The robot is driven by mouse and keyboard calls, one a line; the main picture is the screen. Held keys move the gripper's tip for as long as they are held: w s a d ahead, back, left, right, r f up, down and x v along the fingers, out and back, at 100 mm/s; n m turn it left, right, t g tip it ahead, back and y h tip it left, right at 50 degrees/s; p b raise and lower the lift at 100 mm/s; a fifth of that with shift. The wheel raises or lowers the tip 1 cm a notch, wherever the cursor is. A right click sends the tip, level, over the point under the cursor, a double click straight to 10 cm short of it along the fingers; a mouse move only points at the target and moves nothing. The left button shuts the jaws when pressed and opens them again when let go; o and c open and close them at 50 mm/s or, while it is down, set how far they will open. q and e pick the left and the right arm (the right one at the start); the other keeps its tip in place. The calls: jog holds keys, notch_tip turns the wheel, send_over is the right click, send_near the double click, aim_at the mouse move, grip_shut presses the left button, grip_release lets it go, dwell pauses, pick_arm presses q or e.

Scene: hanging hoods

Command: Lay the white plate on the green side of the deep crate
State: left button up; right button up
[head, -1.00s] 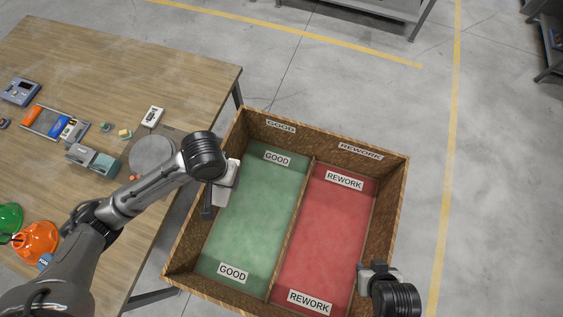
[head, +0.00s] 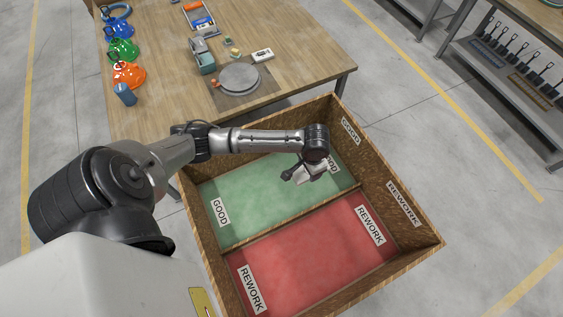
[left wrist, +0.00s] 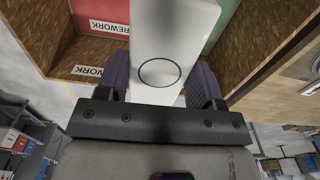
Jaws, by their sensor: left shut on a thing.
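The deep crate (head: 252,239) has a green side (head: 258,195) marked GOOD and a red side (head: 310,250) marked REWORK, with a low divider between them. My left gripper (head: 297,175) is over the green side, near its right-hand GOOD label. In the left wrist view, it is shut on the white plate (left wrist: 175,35), a flat white piece with a thin ring outline. The plate is hard to tell from the pale gripper in the head view. I cannot tell whether it touches the crate floor. My right gripper is out of view.
A wooden table (head: 290,50) stands behind the crate. Crate walls rise around my left gripper. A metal shelf (head: 520,75) stands far right.

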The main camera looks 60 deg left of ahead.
pick_arm(q)
jog(key=a+f+b, duration=0.5)
jog(key=a+f, duration=0.4)
jog(key=f, duration=0.4)
jog(key=b, duration=0.4)
send_over(280, 191)
notch_tip(280, 191, down, 9)
notch_tip(280, 191, down, 36)
jog(key=b, duration=4.2)
jog(key=shift+d+r, duration=0.1)
jog(key=shift+f, duration=1.6)
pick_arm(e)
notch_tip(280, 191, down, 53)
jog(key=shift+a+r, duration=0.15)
pick_arm(q)
jog(key=shift+p, duration=0.5)
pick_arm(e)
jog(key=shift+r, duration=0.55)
pick_arm(q)
jog(key=shift+f+b, duration=0.3)
jog(key=shift+f, duration=0.3)
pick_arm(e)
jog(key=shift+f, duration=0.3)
